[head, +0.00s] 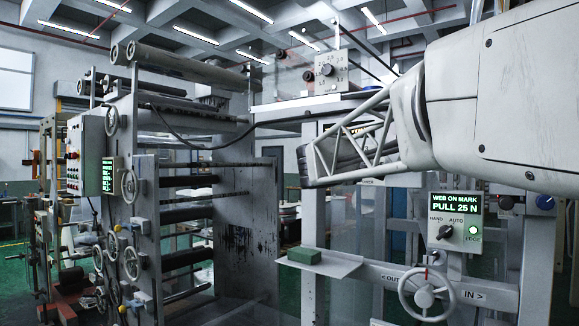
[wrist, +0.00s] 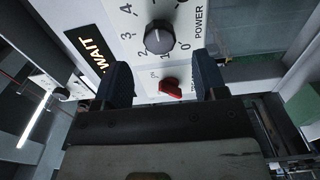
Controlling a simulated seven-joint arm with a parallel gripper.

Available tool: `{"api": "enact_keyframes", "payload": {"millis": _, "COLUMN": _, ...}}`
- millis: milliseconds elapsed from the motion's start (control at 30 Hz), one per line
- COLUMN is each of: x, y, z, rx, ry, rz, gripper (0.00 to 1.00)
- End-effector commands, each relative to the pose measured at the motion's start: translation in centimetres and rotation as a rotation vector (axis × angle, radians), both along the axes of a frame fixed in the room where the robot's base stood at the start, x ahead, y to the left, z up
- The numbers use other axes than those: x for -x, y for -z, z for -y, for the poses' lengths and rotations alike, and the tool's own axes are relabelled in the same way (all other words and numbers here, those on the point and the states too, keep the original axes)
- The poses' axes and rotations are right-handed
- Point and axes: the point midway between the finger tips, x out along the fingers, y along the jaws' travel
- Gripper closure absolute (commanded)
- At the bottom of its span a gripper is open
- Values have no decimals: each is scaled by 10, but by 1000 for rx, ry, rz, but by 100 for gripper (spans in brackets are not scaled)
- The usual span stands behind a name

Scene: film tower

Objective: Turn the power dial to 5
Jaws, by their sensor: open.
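The power dial (wrist: 159,37) is a round dark grey knob on a pale panel in the wrist view, beside the word POWER. Numbers from 0 to 4 show around it; any higher ones are out of the picture. A small light mark shows on the knob, but I cannot tell surely which number it points at. My gripper (wrist: 162,64) is open and empty, with its two dark fingers apart and facing the panel. The dial shows beyond the gap between the fingertips, apart from them. In the head view my arm covers most of this panel.
A red switch (wrist: 171,88) sits below the dial, between the fingers in the wrist view. A WAIT display (wrist: 90,48) is at left.

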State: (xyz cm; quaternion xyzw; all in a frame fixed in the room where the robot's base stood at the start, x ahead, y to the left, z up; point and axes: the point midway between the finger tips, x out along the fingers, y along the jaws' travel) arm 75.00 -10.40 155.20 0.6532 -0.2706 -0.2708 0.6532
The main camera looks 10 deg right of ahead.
Motion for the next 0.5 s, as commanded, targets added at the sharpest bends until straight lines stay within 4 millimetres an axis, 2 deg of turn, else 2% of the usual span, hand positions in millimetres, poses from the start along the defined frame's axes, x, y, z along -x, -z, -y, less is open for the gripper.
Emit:
{"api": "enact_keyframes", "payload": {"millis": 200, "x": 13, "y": 0, "z": -14, "rx": 1, "ry": -1, "rz": -1, "gripper": 35}}
{"api": "enact_keyframes", "payload": {"millis": 500, "x": 16, "y": 0, "z": -16, "rx": 1, "ry": 0, "rz": -1, "gripper": 35}}
